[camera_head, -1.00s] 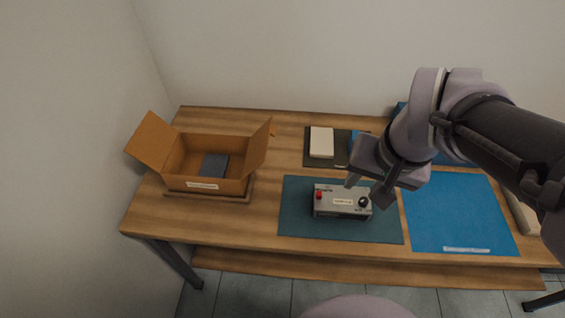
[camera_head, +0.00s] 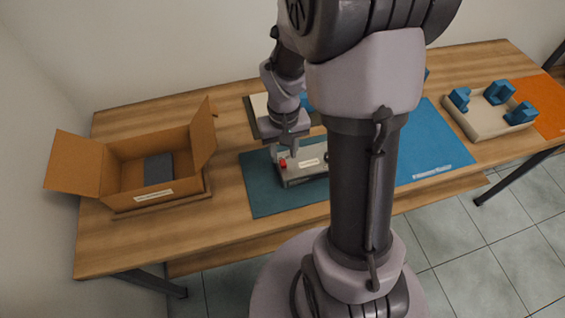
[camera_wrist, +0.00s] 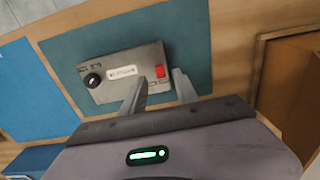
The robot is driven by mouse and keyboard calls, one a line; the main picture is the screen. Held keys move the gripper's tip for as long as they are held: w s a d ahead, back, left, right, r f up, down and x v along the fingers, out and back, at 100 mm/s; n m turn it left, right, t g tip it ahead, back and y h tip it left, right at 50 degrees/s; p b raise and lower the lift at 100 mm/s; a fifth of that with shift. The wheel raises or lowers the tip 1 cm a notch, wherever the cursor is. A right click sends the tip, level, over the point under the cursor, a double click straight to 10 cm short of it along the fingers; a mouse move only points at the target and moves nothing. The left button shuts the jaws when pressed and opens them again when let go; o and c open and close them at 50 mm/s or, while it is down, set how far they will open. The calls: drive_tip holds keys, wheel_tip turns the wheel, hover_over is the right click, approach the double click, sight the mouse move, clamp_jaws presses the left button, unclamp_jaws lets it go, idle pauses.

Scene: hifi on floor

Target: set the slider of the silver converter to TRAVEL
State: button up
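The silver converter (camera_head: 303,172) lies on the teal mat (camera_head: 265,196); my arm hides its right part in the head view. It has a red part (camera_head: 283,163) near its left end. In the wrist view the converter (camera_wrist: 120,82) shows a pale label, a black knob (camera_wrist: 93,80) at one end and the red part (camera_wrist: 160,72) at the other. The slider's setting is too small to read. My gripper (camera_wrist: 160,76) is open, its fingers apart either side of the red part as seen from the wrist. In the head view my gripper (camera_head: 287,153) is at the converter's red end; contact cannot be told.
An open cardboard box (camera_head: 155,170) with a dark item (camera_head: 158,168) stands left. A blue mat (camera_head: 430,145) lies right of the teal one. A pale tray (camera_head: 475,125) with blue blocks and an orange mat (camera_head: 545,95) are farther right. The table's left front is clear.

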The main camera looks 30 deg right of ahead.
sight(283, 162)
wheel_tip(283, 162, down, 4)
drive_tip(key=shift+r+b, duration=0.2)
drive_tip(key=shift+b, duration=0.25)
clamp_jaws()
idle(1.1)
